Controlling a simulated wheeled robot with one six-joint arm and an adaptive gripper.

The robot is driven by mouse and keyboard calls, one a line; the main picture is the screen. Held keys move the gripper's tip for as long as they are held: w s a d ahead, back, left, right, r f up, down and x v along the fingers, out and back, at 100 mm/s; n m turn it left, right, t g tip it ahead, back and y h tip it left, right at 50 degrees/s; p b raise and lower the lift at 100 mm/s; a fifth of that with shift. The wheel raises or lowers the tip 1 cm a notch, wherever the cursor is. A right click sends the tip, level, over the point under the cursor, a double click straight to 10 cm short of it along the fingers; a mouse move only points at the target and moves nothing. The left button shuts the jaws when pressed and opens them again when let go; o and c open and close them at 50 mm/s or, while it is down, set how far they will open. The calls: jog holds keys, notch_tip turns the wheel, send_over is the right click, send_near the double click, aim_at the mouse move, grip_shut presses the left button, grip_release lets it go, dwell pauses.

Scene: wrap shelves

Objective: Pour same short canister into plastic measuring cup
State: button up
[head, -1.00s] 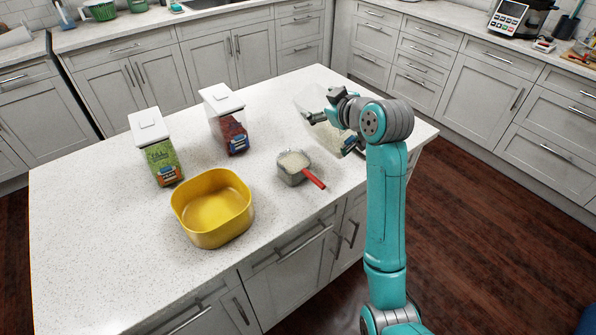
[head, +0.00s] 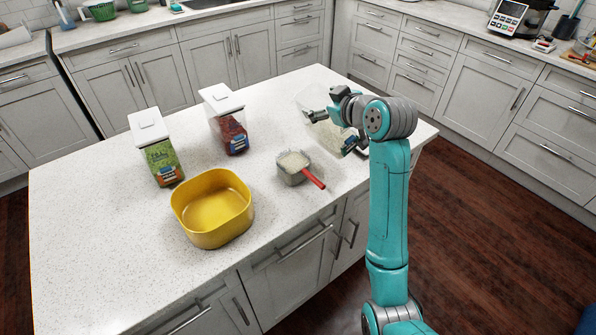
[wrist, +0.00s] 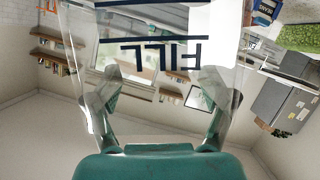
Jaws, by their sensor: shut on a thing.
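My gripper (head: 328,108) is shut on a clear canister (head: 331,131) above the right end of the island. In the wrist view the canister's see-through wall (wrist: 160,50) lies between the two fingers (wrist: 163,105), with the lettering FILL upside down. Pale contents seem to show low in the canister, but my arm partly hides it and its exact tilt is hard to tell. The measuring cup (head: 290,174), grey with a red handle, stands upright left of the canister, apart from it. It holds pale grains.
A yellow tub (head: 212,208) stands on the island (head: 90,240) left of the cup. Two white-lidded canisters, one with green contents (head: 160,158) and one with red (head: 231,131), stand behind it. The counter's left end is clear.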

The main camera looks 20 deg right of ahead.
jog(key=shift+r, duration=0.15)
notch_tip(320, 180, up, 3)
jog(key=shift+f, duration=0.1)
dwell(0.5)
dwell(0.3)
